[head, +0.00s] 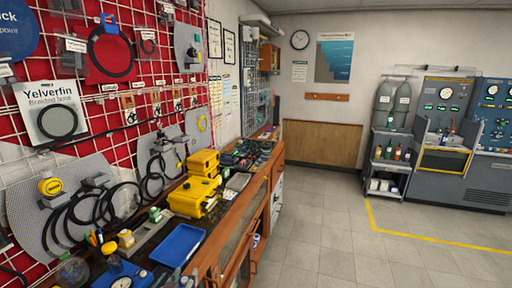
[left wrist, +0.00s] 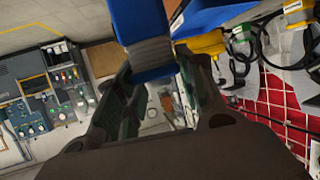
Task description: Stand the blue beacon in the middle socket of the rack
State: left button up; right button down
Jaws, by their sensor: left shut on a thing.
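The far end of the beacon runs out of the picture. I cannot make out either gripper in the head view, and my right gripper shows in neither view. I cannot clearly pick out the rack or its middle socket.
A wooden workbench (head: 232,224) along the left wall carries a blue tray (head: 179,245), yellow cases (head: 195,197) and small parts. A grey shelf cart (head: 388,160) and a test bench (head: 443,160) stand at the right. The tiled floor (head: 330,220) between is clear.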

pick_arm(q)
jog(key=shift+s+d+f, duration=0.15)
jog(key=shift+s+f, duration=0.7)
jog(key=shift+f, duration=0.2)
jog(key=shift+s+d+f, duration=0.1)
jog(key=shift+s+f, duration=0.7)
jog(key=shift+f, duration=0.2)
jog(key=shift+w+r, duration=0.1)
